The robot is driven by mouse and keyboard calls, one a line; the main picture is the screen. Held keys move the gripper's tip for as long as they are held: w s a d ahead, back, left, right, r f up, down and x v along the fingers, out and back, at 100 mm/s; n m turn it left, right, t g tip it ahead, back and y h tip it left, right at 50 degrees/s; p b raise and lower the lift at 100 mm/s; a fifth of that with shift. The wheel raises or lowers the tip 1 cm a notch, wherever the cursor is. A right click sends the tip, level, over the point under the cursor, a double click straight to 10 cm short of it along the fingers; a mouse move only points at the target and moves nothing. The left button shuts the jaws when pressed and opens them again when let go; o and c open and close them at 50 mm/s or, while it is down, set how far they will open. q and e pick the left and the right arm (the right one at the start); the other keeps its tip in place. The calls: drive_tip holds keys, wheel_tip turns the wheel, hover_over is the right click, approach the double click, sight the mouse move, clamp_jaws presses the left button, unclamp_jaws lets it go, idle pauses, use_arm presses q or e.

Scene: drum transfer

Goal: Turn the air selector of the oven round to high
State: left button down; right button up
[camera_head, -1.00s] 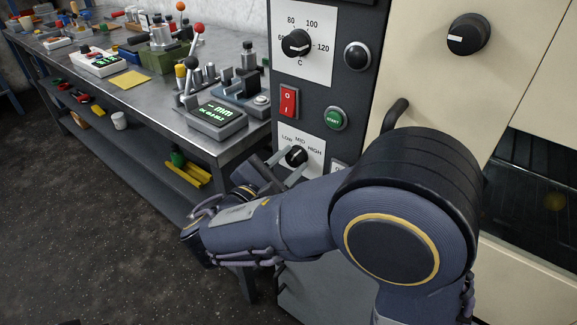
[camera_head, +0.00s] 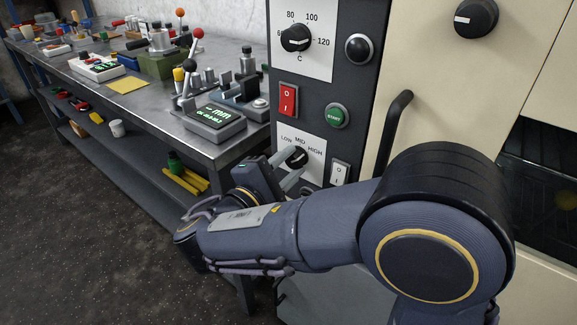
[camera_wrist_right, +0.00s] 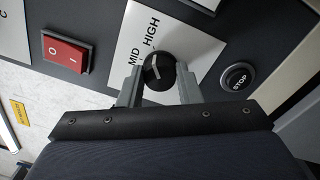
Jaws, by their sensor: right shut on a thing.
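The air selector is a small black knob (camera_head: 297,157) with a white pointer mark, on a white plate (camera_head: 314,143) marked LOW, MID and HIGH. In the head view its exact pointer direction is hard to tell. My right gripper (camera_head: 291,166) reaches it from the lower left and is shut on it. In the right wrist view the knob (camera_wrist_right: 158,72) sits between the two grey fingers (camera_wrist_right: 159,84), with MID and HIGH readable beyond it; LOW is not visible there. My left gripper is not in view.
Above the selector are a red switch (camera_head: 288,99), a green START button (camera_head: 335,116) and a temperature dial (camera_head: 296,38). A black door handle (camera_head: 393,128) stands out nearby. A metal workbench (camera_head: 165,108) with several tools lies left.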

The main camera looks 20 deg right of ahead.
drive_tip(key=o, duration=1)
drive_tip(key=shift+a, duration=0.1)
drive_tip(key=p+v, duration=0.1)
drive_tip(key=v, duration=0.6)
drive_tip(key=shift+s+a, duration=0.25)
drive_tip(key=shift+s, duration=0.05)
